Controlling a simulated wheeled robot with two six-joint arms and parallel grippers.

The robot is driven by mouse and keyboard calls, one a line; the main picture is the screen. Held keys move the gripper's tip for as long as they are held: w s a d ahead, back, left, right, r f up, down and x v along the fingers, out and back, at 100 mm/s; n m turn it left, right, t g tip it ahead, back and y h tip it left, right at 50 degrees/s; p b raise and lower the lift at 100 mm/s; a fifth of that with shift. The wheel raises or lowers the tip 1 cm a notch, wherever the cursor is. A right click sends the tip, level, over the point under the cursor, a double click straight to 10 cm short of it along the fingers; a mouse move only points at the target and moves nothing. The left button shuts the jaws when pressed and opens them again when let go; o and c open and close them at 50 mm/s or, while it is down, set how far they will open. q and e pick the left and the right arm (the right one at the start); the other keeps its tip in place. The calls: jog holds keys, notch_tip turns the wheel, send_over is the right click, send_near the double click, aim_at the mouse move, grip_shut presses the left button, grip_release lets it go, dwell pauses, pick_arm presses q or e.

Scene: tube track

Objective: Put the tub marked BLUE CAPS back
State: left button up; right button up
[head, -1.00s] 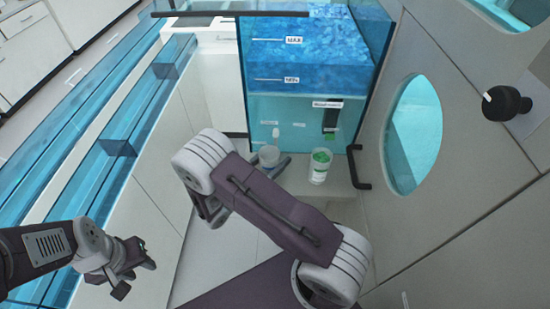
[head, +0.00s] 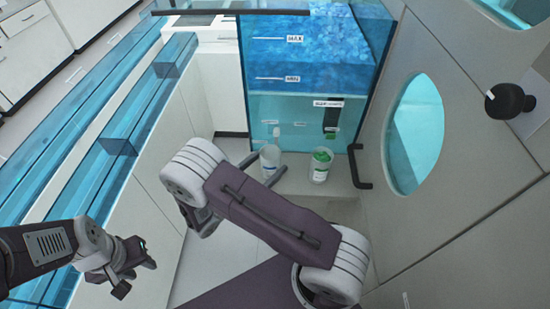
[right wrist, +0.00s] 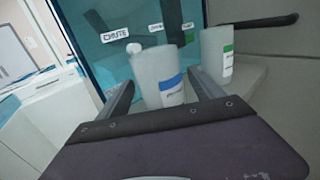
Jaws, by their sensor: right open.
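A pale tub with a blue label (head: 270,159) stands on the grey ledge in front of the blue tank. It also shows in the right wrist view (right wrist: 158,74), where its blue band faces me; the print is too small to read. My right gripper (head: 267,170) is open, with one finger toward each side of this tub. In the right wrist view the tub shows upright between the fingers; I cannot tell how far it reaches into the gap. My left gripper (head: 132,270) hangs away at the lower left, and its jaw opening is unclear.
A tub with green contents and label (head: 320,166) stands close on the right of the blue-labelled one. Behind is the tank (head: 305,105), with a CHUTE sign (right wrist: 115,37). A dark bar handle (head: 358,168) stands right of the tubs.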

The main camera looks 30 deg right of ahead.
jog(key=v, duration=0.8)
jog(key=shift+a+b, duration=0.25)
jog(key=shift+b, duration=0.1)
